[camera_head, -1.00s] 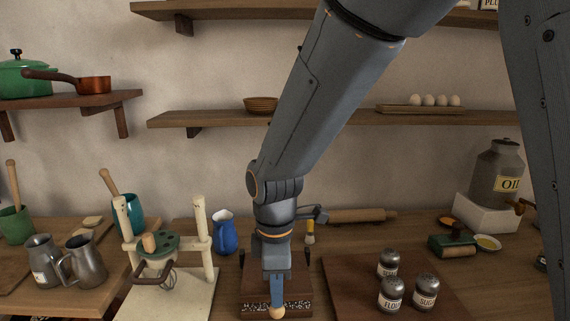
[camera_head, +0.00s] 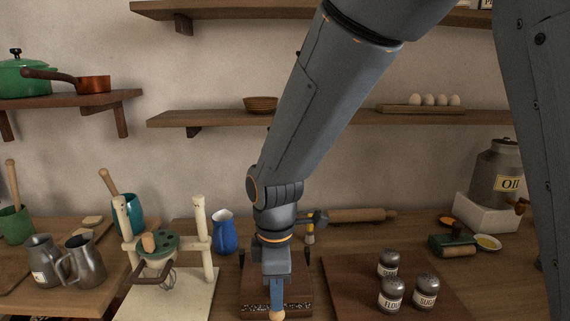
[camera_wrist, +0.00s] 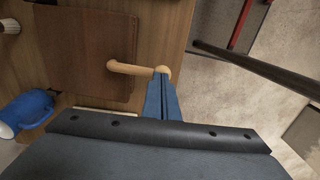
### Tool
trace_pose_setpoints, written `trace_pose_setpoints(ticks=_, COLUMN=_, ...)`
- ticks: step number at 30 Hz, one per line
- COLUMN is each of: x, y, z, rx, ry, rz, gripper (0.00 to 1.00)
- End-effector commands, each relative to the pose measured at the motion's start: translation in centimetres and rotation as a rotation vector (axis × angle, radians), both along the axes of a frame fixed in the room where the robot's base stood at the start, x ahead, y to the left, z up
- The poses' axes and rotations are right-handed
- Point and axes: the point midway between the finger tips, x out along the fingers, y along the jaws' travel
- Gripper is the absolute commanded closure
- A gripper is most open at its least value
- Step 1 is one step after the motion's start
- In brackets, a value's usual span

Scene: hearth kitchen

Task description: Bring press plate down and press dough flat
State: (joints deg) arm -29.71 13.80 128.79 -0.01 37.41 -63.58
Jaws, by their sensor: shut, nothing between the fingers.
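The press is a dark brown wooden block (camera_head: 252,284) in the head view, at the front middle of the counter, partly behind my gripper. A speckled black-and-white band shows along its front edge. In the wrist view its brown plate (camera_wrist: 85,50) lies left of my fingers. A pale wooden handle (camera_wrist: 130,68) reaches from the plate to a round knob (camera_wrist: 164,72). My gripper (camera_head: 277,309) points down at the front of the press and is shut and empty. In the wrist view the fingertips (camera_wrist: 161,78) are at the knob, seemingly touching it. No dough is visible.
Left of the press stands a cream stand (camera_head: 208,240) with a green disc, and a blue jug (camera_head: 224,232) behind. On the right a brown board (camera_head: 350,275) holds three shakers. A rolling pin (camera_head: 362,216) lies at the back. In the wrist view a dark bar (camera_wrist: 250,65) crosses the right side.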

Motion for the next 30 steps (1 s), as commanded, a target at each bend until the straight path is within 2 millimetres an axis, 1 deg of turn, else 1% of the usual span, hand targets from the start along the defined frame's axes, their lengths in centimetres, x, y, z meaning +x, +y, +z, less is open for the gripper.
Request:
trace_pose_setpoints(ticks=9, x=-0.19, y=0.0, z=-0.6, rx=0.0, ry=0.001, rz=0.0, gripper=1.0)
trace_pose_setpoints(ticks=23, x=-0.18, y=0.0, z=-0.61, rx=0.0, ry=0.0, rz=0.0, gripper=1.0)
trace_pose_setpoints(ticks=30, x=-0.25, y=-0.01, z=-0.94, rx=0.0, ry=0.0, rz=0.0, gripper=1.0)
